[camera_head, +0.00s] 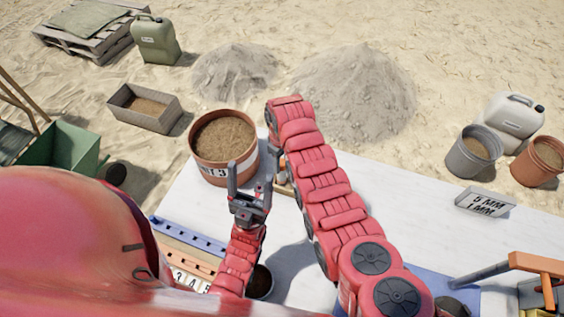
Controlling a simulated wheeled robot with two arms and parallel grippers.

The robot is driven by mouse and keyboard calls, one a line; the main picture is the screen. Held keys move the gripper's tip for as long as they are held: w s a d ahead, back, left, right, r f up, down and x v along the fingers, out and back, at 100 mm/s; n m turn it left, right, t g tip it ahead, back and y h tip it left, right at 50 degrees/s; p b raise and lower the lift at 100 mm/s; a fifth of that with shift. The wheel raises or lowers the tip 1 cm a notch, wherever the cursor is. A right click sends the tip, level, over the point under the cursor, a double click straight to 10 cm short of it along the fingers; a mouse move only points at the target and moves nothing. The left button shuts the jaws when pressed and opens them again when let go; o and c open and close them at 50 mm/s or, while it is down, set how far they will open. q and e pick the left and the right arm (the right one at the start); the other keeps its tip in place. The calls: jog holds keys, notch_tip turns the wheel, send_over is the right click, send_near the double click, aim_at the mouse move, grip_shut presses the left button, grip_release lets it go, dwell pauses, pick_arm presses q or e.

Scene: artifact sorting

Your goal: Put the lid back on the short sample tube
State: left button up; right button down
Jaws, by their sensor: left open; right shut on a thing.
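My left gripper (250,180) is open, with its two fingers apart and pointing away over the white table. I see nothing between its fingers. My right arm (320,195) reaches across the middle of the table and bends at its far end. A small pale and orange thing (282,178) shows between the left gripper and the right arm, too small to identify. I cannot make out the short sample tube or its lid.
A terracotta bucket of soil (243,168) stands just beyond the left gripper. Blue and orange racks (190,237) with number labels lie at the table's left, partly hidden.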

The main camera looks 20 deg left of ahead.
jog(key=shift+f+b, duration=0.2)
jog(key=shift+b, duration=0.3)
dwell(0.8)
dwell(0.4)
grip_release()
dwell(0.3)
jog(key=shift+r, duration=0.1)
jog(key=shift+r+p, duration=0.65)
jog(key=shift+r, duration=0.6)
jog(key=shift+r+p, duration=0.55)
jog(key=shift+r, duration=1.65)
grip_shut()
